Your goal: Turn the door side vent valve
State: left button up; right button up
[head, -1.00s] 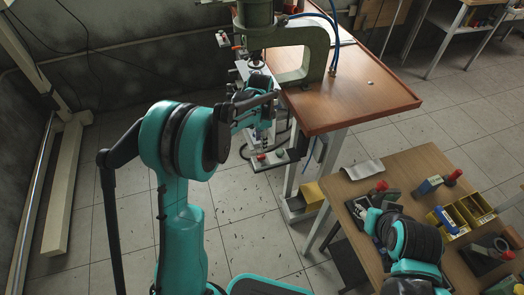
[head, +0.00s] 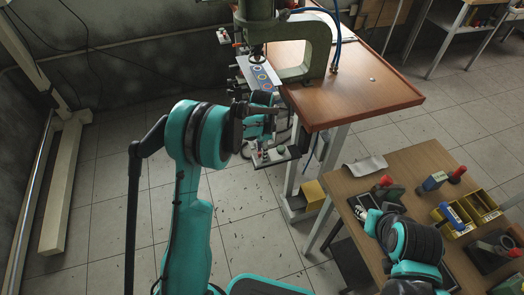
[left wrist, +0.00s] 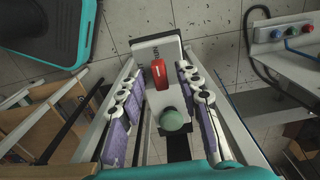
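The fingers have purple pads and stand apart on either side; I see no contact with the lever. A round green knob (left wrist: 173,120) lies lower between the fingers. In the head view my left gripper (head: 272,118) is beside the press table's left edge and partly hidden by its own arm. The valve cannot be made out there.
The green press (head: 315,45) stands on the brown table (head: 365,95). A wooden bench (head: 415,165) with yellow bins (head: 480,205) stands at the right.

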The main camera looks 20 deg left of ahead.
pick_arm(q)
grip_shut()
